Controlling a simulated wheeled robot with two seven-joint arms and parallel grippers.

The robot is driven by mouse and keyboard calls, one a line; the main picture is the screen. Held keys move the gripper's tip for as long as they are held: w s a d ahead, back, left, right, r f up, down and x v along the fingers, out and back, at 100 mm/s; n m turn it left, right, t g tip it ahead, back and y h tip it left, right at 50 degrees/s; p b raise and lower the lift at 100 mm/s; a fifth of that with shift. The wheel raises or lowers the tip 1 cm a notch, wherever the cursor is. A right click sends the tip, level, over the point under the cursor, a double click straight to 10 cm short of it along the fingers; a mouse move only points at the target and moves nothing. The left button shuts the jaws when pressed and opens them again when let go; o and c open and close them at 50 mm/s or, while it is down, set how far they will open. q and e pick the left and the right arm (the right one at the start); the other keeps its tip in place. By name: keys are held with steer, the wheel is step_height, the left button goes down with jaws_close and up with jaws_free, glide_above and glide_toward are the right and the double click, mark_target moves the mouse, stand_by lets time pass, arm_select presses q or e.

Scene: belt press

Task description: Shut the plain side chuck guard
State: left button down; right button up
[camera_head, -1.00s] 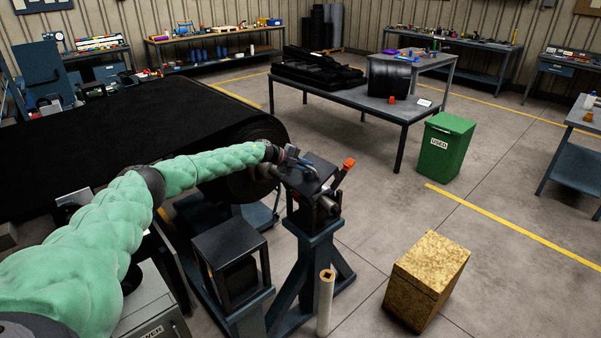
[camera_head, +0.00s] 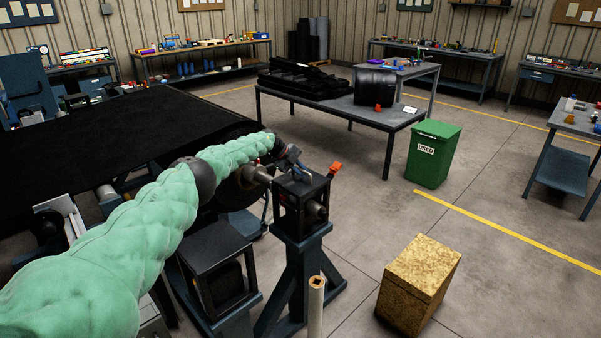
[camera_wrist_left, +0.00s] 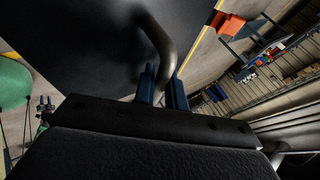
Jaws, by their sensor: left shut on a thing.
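The plain side chuck guard (camera_head: 299,188) is a dark box-like cover on top of a blue-grey stand (camera_head: 297,255), at the end of the roll's shaft. Its top looks about level, lying over the chuck (camera_head: 316,210). My left gripper (camera_head: 294,163) is at the guard's top, shut on its curved handle. In the left wrist view the blue fingers of my left gripper (camera_wrist_left: 163,88) are on both sides of the grey handle (camera_wrist_left: 165,45), with the dark guard plate (camera_wrist_left: 95,40) beyond. An orange-ended lever (camera_head: 335,169) stands beside the guard. My right gripper is out of view.
The black belt (camera_head: 90,135) lies to the left. A dark open-framed box (camera_head: 215,262) stands left of the stand. A cardboard-like tube (camera_head: 316,300) stands in front, a speckled box (camera_head: 418,285) to the right, and a green bin (camera_head: 433,155) behind. The floor to the right is mostly clear.

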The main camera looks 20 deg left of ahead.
arm_select(q)
steer(key=c, duration=1.7)
jaws_free()
steer(key=shift+d, duration=0.1)
